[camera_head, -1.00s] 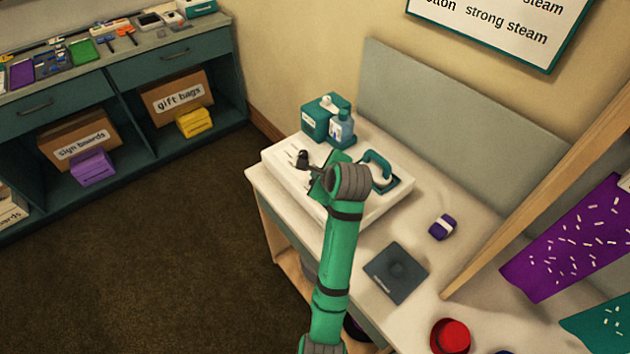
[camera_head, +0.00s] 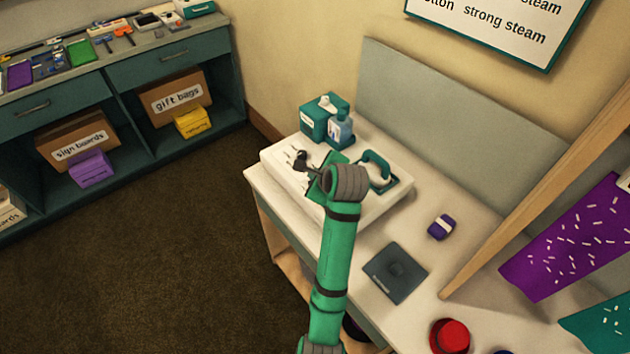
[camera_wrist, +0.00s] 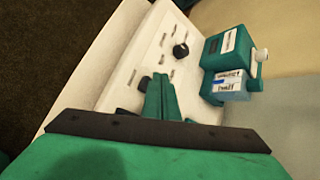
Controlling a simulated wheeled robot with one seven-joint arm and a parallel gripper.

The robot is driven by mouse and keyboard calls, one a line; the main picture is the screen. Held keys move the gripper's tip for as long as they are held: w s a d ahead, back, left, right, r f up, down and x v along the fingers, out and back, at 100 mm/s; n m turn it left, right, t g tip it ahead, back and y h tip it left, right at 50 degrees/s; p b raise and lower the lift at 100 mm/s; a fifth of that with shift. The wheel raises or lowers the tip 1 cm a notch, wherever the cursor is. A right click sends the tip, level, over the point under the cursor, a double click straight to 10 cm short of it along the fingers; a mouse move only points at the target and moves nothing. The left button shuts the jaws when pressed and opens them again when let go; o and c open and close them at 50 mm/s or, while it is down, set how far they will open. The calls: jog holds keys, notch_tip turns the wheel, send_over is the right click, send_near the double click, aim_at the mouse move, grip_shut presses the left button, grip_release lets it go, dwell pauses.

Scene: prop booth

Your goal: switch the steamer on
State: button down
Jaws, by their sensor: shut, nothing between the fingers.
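The steamer is a white box (camera_head: 283,154) on the table, with a teal-handled iron (camera_head: 379,169) on its right side. Its panel (camera_wrist: 150,53) shows a black knob (camera_wrist: 181,50), several slots or marks, and a dark part (camera_wrist: 121,112) half hidden at the lower left. The knob also shows in the head view (camera_head: 301,157). My gripper (camera_wrist: 160,80) is shut and empty over the panel, its green fingertips below the knob in the wrist view and apart from it in the picture. Contact with the panel cannot be told. My wrist hides part of the panel in the head view.
A purple item (camera_head: 441,227), a dark grey pad (camera_head: 384,278) and a red round object (camera_head: 450,337) lie to the right. A slanted wooden post (camera_head: 540,208) stands at the right.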

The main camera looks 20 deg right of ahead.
jog(key=shift+s+a+f, duration=0.1)
jog(key=shift+a+f, duration=0.05)
jog(key=shift+f, duration=0.1)
dwell(0.3)
jog(key=shift+f, duration=0.45)
dwell(0.4)
jog(key=shift+d, duration=0.25)
jog(key=shift+a, duration=0.25)
jog(key=shift+r, duration=0.2)
jog(key=shift+d+r, duration=0.15)
jog(key=shift+r, duration=0.5)
